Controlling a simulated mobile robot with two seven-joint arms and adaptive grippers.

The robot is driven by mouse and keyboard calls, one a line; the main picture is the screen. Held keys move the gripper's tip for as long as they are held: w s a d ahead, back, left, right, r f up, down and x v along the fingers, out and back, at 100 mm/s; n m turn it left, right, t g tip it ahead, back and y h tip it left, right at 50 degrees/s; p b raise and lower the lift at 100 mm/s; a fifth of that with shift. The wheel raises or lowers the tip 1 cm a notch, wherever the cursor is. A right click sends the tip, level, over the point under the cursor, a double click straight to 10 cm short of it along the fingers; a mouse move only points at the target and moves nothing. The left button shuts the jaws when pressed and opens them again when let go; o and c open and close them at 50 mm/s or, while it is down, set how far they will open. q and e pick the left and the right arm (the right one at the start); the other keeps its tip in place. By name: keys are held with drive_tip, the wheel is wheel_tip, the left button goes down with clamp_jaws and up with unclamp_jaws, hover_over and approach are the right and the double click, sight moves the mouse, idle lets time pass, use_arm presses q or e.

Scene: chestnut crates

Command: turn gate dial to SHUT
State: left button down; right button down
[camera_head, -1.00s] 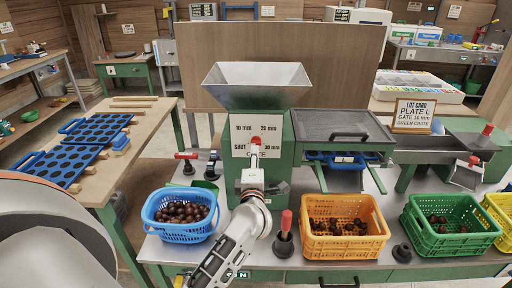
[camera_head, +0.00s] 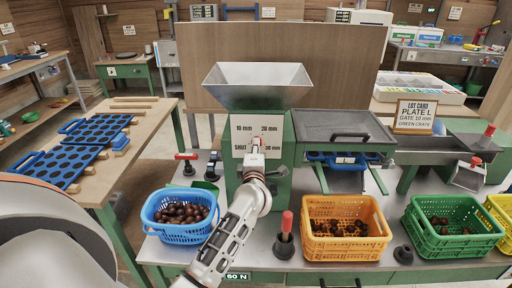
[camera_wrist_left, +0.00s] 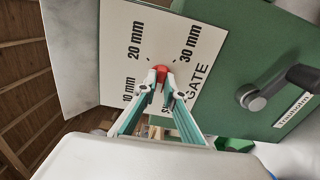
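The gate dial (camera_wrist_left: 161,70) shows as a small red knob on a white plate (camera_wrist_left: 150,35) marked 10 mm, 20 mm, 30 mm and GATE. The SHUT mark is mostly hidden behind the fingers in the wrist view, but shows at the plate's lower left in the head view. The plate is on the green hopper machine (camera_head: 285,190). My left gripper (camera_wrist_left: 161,76) reaches the dial from the front, its fingertips closed on both sides of the red knob. It also covers the dial's lower part in the head view (camera_head: 255,151). Which mark the dial points to is unclear. My right gripper is out of view.
A metal hopper (camera_head: 258,75) tops the machine. A blue basket (camera_head: 180,232) of chestnuts stands left of my arm. A red-handled tool (camera_head: 285,240), an orange crate (camera_head: 345,252) and a green crate (camera_head: 450,244) stand to the right. A lot card (camera_head: 414,116) stands behind.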

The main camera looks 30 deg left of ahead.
use_arm(q)
drive_tip(key=shift+n, duration=0.4)
drive_tip(key=shift+f+n+p, duration=0.1)
drive_tip(key=shift+n+p, duration=0.4)
drive_tip(key=shift+n, duration=1.9)
drive_tip(key=c, duration=2.1)
unclamp_jaws()
drive_tip(key=shift+c, duration=0.2)
drive_tip(key=v, duration=1.2)
drive_tip(key=shift+s, duration=0.1)
